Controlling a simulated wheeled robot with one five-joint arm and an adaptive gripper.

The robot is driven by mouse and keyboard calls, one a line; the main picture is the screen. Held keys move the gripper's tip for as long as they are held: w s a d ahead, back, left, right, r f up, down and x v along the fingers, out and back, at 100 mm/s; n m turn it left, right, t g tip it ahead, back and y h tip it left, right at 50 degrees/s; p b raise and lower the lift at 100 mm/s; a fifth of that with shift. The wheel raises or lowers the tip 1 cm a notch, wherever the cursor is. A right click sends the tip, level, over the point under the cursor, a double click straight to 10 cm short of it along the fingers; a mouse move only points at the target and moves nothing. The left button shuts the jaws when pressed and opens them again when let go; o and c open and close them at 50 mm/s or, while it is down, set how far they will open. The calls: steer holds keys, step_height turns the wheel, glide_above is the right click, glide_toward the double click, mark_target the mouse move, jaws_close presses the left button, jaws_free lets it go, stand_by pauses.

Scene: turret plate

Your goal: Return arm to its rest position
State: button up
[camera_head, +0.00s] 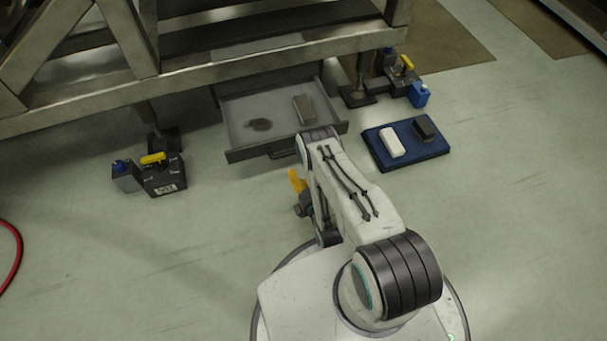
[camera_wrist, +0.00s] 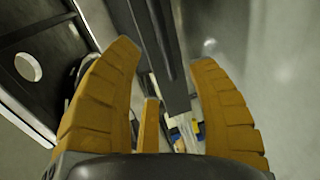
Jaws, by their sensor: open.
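My white arm reaches forward from the base and folds back at a dark joint in front of the drawer. An open drawer (camera_head: 237,155) under the metal frame holds a grey-beige block (camera_head: 304,108) and a dark patch (camera_head: 260,124).
A blue mat (camera_head: 404,160) on the floor at right bears a white block (camera_head: 391,142) and a dark block (camera_head: 425,128). Dark boxes with yellow handles stand at left (camera_head: 164,178) and behind the mat (camera_head: 404,82). A red hose (camera_head: 14,250) lies far left. Open floor surrounds my base.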

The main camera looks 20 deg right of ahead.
steer(key=shift+s, duration=0.2)
steer(key=shift+r, duration=0.1)
stand_by(0.4)
steer(key=w+r+m+g+p, duration=0.15)
steer(key=w+r+p, duration=0.3)
steer(key=r, duration=0.55)
steer(key=w+r+m+g+p, duration=0.1)
steer(key=w+r+m+p, duration=0.3)
steer(key=r, duration=0.6)
steer(key=w+r+m+g+p, duration=0.1)
steer(key=w+r+p, duration=0.3)
steer(key=r, duration=0.6)
step_height(320, 180, up, 13)
steer(key=s+m+g+p, duration=0.2)
steer(key=s+p, duration=0.1)
steer(key=p, duration=0.3)
steer(key=s+r+m+g+p, duration=0.25)
steer(key=s+r+p, duration=0.45)
steer(key=s+r, duration=0.6)
steer(key=s+r+m+g+p, duration=0.3)
steer(key=s+r+p, duration=0.55)
steer(key=r, duration=0.85)
steer(key=s+r+m+g+p, duration=0.1)
steer(key=s+r+m, duration=0.3)
steer(key=s, duration=0.8)
steer(key=shift+p+v, duration=0.8)
steer(key=shift+p, duration=0.05)
